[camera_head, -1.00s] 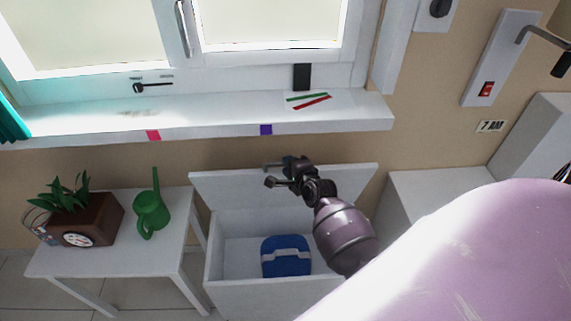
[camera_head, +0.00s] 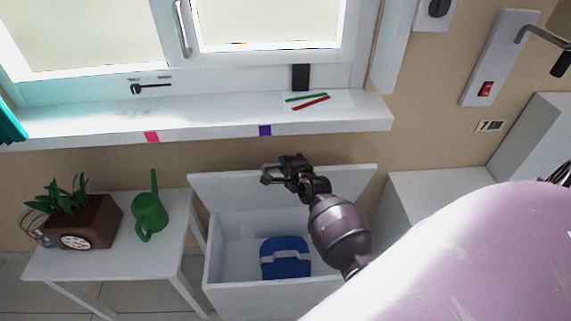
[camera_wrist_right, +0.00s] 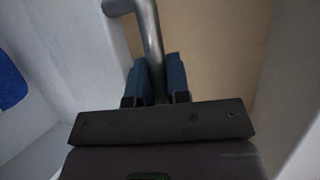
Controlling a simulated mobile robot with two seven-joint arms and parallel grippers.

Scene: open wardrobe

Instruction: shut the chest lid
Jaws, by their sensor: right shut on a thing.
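The white chest (camera_head: 214,262) stands open below the window, its lid (camera_head: 228,190) raised and leaning back towards the wall. A blue box with a pale band (camera_head: 285,268) lies inside the chest. My right gripper (camera_head: 268,173) is at the upper edge of the lid. In the right wrist view, the two blue fingers of my right gripper (camera_wrist_right: 159,85) are shut on a grey bar handle (camera_wrist_right: 148,30), which bends to the left at its top. The lid's inner face is partly hidden behind my right arm. My left gripper is not in either view.
A white table (camera_head: 100,262) with a green watering can (camera_head: 150,217) and a brown planter (camera_head: 85,228) stands left of the chest. A white cabinet (camera_head: 430,188) stands on the right. The window sill (camera_head: 200,122) juts out above the lid.

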